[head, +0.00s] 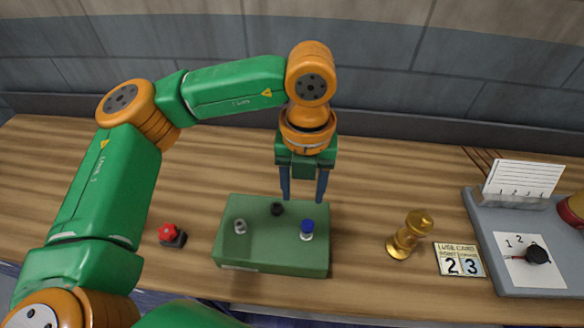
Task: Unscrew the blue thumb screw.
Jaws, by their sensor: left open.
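The blue thumb screw (307,229) stands upright on the right part of the top of a green block (268,252). It has a blue head and a pale lower part. A grey screw (240,226) and a black one (277,209) stand on the same block, to its left. My left gripper (304,198) points down above the back edge of the block, behind and above the blue screw in the picture. Its two fingers are apart with nothing between them. It appears clear of the screw. My right gripper is not in view.
A red knob on a dark base (171,236) stands left of the block. A brass object (408,236) and a number card (459,261) are to the right. A grey tray (485,243) holds papers and a small black item. Bare wooden table lies between block and brass object.

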